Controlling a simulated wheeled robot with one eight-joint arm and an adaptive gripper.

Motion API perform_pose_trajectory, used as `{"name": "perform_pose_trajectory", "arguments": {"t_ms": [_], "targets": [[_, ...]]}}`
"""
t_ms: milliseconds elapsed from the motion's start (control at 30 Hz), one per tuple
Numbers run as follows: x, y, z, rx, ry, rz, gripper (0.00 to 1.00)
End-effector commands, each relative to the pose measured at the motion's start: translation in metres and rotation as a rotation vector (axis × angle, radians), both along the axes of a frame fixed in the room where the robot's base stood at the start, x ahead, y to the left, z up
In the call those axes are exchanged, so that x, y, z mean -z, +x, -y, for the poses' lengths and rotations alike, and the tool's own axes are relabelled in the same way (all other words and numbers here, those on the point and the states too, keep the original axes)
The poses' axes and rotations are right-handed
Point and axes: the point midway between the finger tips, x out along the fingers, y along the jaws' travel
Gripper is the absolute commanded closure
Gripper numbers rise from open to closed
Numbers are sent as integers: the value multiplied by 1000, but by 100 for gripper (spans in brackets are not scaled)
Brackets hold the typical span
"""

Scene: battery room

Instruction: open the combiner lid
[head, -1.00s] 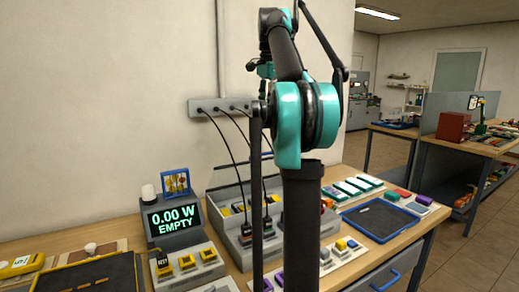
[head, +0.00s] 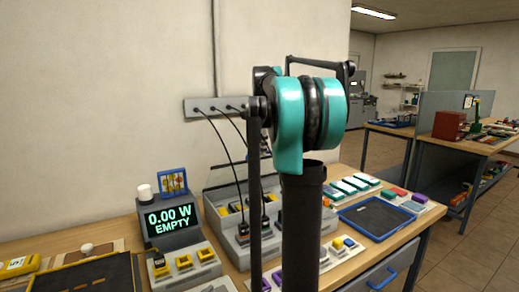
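The combiner appears to be the grey box (head: 243,249) on the bench, with black cables running into it and yellow and dark parts inside. A pale see-through panel, which looks like its lid (head: 222,176), stands along the back of the box. I cannot tell its exact angle. My arm blocks the right part of the box. A small dark part behind my arm may be my gripper (head: 265,148), near the back right of the box. Its fingers are hidden, so I cannot see whether they touch the lid.
A display (head: 168,219) reading 0.00 W EMPTY stands left of the box. A grey wall strip (head: 205,106) holds the cable tops. A blue-rimmed tray (head: 378,220) and several coloured modules lie to the right. A dark mat (head: 95,275) is at front left.

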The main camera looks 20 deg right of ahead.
Motion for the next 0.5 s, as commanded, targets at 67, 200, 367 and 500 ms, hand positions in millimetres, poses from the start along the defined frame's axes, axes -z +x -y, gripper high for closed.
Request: {"name": "perform_pose_trajectory", "arguments": {"t_ms": [67, 200, 367, 500], "targets": [[4, 1, 0, 0, 0, 0, 68], [7, 1, 0, 0, 0, 0, 68], [7, 1, 0, 0, 0, 0, 68], [6, 1, 0, 0, 0, 0, 83]]}}
